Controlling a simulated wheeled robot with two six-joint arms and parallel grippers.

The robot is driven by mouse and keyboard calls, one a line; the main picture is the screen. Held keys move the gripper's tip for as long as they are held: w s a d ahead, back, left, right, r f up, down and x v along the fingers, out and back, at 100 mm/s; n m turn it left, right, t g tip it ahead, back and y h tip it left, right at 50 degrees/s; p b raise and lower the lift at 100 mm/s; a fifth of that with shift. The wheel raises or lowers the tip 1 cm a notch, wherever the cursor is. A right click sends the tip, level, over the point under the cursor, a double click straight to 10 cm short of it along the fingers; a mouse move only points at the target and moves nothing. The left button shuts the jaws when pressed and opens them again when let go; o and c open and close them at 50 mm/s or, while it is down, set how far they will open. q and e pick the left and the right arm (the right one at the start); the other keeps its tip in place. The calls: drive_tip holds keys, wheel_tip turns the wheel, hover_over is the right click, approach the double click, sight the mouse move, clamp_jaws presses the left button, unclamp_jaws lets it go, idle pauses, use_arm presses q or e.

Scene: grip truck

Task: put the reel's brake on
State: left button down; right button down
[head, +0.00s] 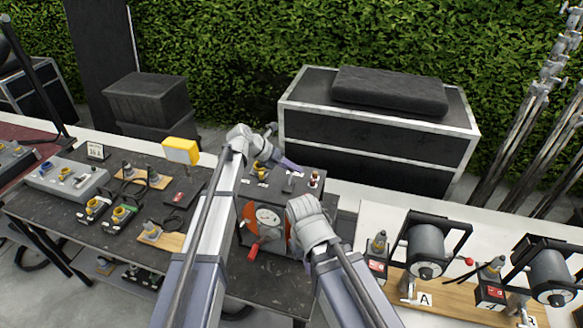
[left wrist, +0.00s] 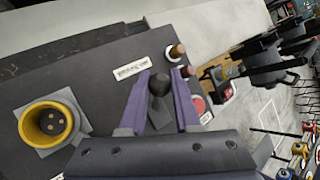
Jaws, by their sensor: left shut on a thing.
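The cable reel with orange flanges (head: 251,217) stands at the right end of the dark table, partly hidden by my arms. Its dark top panel carries a short brake lever (head: 288,187) with a round black knob (left wrist: 159,84). My left gripper (head: 290,164) reaches over the panel from behind, and its purple fingers (left wrist: 160,76) are shut on the knob from both sides. A white label (left wrist: 132,68) lies beside the fingertips; its lettering is hard to read. My right arm comes up in front of the reel, but its gripper is not visible.
On the panel, a yellow socket (left wrist: 51,123) sits beside the lever, with small posts (left wrist: 178,51) opposite. A red crank handle (head: 253,251) sticks out of the reel's front. Connectors and a grey box (head: 66,180) crowd the table to the left. Two more drums (head: 426,243) stand at right.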

idle(0.3)
use_arm(q)
drive_tip(key=c, duration=0.6)
unclamp_jaws()
drive_tip(key=p+v, duration=0.5)
drive_tip(key=v, duration=0.2)
drive_tip(key=shift+s+a+r+p, duration=0.1)
drive_tip(key=shift+a+r+p, duration=0.15)
drive_tip(key=shift+a+p, duration=0.05)
